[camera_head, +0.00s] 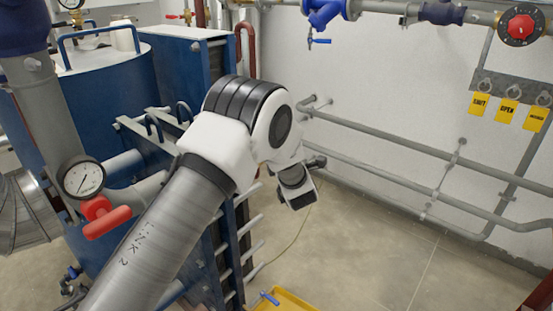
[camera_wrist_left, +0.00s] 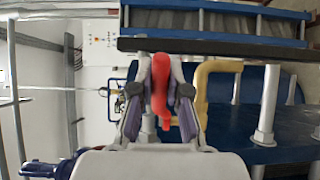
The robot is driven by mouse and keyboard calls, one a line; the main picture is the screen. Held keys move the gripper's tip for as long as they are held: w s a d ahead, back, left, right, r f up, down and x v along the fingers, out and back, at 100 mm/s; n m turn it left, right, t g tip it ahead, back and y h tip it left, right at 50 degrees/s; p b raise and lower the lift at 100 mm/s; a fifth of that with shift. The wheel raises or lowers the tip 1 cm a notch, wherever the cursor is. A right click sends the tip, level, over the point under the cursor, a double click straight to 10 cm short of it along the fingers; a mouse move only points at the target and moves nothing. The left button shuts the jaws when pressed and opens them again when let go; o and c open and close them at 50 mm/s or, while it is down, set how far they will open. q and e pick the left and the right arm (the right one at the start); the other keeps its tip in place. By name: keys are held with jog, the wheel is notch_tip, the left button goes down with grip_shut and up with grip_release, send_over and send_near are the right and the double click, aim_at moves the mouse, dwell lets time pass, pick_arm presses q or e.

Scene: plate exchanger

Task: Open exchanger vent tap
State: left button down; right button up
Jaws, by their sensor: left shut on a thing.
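In the left wrist view a red lever-like handle (camera_wrist_left: 160,88), taken as the vent tap's, stands upright between the fingers of my left gripper (camera_wrist_left: 160,65). The fingers are shut on it from both sides. The tap's body cannot be made out. In the head view my left arm reaches across the middle, and its wrist is past the exchanger's edge; fingertips and held handle are hidden there. The blue plate exchanger (camera_head: 197,60) stands behind the arm. My right gripper is in neither view.
A gauge (camera_head: 83,177) and another red lever (camera_head: 108,221) are at left. Grey wall pipes (camera_head: 400,148) run at right. A blue-handled valve (camera_head: 322,15) hangs above. Yellow tags (camera_head: 508,111) hang on the wall. A yellow tray (camera_head: 290,302) is on the floor. A yellow pipe (camera_wrist_left: 202,90) is beside my gripper.

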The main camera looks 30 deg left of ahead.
pick_arm(q)
jog(key=a+n+g+y+b, duration=0.1)
jog(key=n+g, duration=0.1)
jog(key=g, duration=0.1)
jog(key=w+a+n+g+y+b, duration=0.1)
jog(key=n+g+y+b, duration=0.1)
jog(key=g, duration=0.1)
jog(key=w+a+n+g+y+b, duration=0.1)
jog(key=n+g+y, duration=0.1)
jog(key=shift+f+n+g+b, duration=0.2)
jog(key=shift+n+g+b, duration=0.1)
jog(key=shift+g+b, duration=0.1)
jog(key=shift+a+r+n+g+y, duration=0.15)
jog(key=shift+n+g+y, duration=0.2)
jog(key=shift+g, duration=0.25)
jog(key=c, duration=1.1)
grip_release()
jog(key=shift+a, duration=0.1)
